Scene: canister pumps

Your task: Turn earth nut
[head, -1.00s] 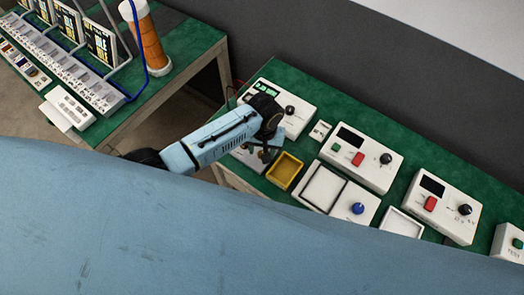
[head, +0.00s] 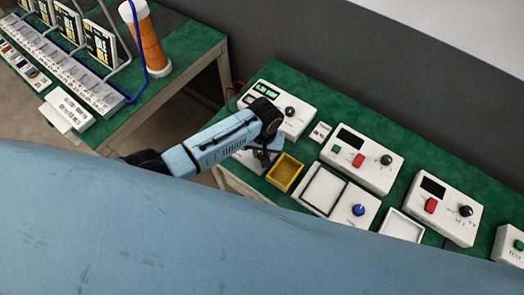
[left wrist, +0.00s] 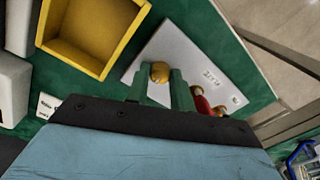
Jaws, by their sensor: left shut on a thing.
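The earth nut (left wrist: 160,72) is a round brass knob on a white plate (left wrist: 205,58) with small dark lettering, seen in the left wrist view. My left gripper (left wrist: 161,78) has its two fingers on either side of the nut and is shut on it. In the head view my left gripper (head: 264,154) points down over the same white plate (head: 246,160), at the near left part of the green bench. The arm and gripper hide the nut there. My right gripper is not in view.
A yellow tray (head: 284,172) stands just right of the gripper. Red posts (left wrist: 201,101) stand close beside the fingers. A white meter box (head: 296,118) is behind, and more control boxes (head: 362,160) line the bench to the right. A gap separates the left table (head: 190,50).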

